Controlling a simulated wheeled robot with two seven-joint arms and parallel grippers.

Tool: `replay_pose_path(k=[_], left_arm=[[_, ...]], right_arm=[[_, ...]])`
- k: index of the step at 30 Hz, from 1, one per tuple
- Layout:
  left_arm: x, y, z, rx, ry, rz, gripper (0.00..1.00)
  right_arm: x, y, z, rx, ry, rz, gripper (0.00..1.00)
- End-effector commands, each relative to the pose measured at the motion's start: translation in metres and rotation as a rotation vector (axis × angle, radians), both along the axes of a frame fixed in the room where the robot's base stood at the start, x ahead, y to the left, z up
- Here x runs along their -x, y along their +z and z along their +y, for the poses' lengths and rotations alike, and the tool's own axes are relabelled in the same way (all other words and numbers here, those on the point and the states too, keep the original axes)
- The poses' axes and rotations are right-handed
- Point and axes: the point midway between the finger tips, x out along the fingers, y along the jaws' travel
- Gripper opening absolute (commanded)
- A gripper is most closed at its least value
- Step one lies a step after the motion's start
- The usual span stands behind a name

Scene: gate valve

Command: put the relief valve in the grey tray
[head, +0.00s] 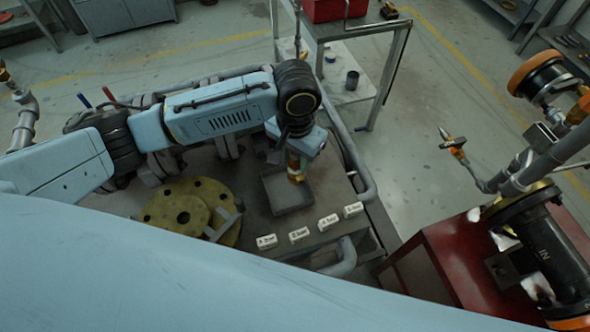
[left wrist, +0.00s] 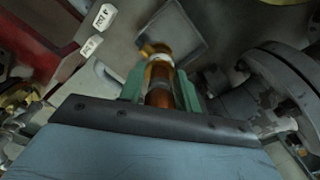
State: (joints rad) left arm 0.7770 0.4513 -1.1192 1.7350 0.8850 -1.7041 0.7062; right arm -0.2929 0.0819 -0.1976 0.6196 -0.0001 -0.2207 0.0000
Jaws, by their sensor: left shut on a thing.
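The relief valve (head: 296,172) is a small brass and orange cylinder. My left gripper (head: 295,158) points down and is shut on it, above the grey tray (head: 290,210). In the left wrist view the valve (left wrist: 158,75) sits between the green fingers of my left gripper (left wrist: 160,92), its brass end towards the tray (left wrist: 174,28). The tray is a shallow square, and its visible floor looks empty. I cannot tell whether the valve touches it. My right gripper is not in view.
Several white label blocks (head: 299,235) stand in front of the tray. A yellow flange (head: 183,215) lies to its left. A grey pipe (head: 357,165) runs along its right. A red cabinet (head: 440,262) with dark pipework stands at the right.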

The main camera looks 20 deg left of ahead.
Motion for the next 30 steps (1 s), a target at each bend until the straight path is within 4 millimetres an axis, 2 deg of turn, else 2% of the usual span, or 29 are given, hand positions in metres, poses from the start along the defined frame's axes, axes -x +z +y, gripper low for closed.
replay_pose_path(k=[3, 6, 11, 16, 28, 29, 30], left_arm=[[0.000, -0.022, 0.000, -0.001, 0.001, 0.001, 0.00], [-0.001, -0.031, 0.000, -0.001, 0.000, -0.001, 0.00], [-0.001, -0.043, 0.000, 0.000, 0.000, -0.002, 0.00], [0.000, -0.067, 0.000, 0.000, 0.001, -0.001, 0.00], [-0.001, -0.074, 0.000, 0.001, 0.000, -0.003, 0.00], [0.000, -0.075, 0.000, 0.000, 0.000, -0.002, 0.35], [-0.001, -0.075, 0.000, 0.000, 0.000, -0.002, 0.40]], right_arm=[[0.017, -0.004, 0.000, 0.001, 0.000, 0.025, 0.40], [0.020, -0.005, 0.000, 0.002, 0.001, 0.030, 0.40], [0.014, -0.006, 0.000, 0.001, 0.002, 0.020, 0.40], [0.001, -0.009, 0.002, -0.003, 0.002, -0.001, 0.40], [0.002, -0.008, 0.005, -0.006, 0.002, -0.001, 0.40], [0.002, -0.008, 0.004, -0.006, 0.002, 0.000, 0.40], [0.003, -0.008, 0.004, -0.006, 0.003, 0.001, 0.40]])
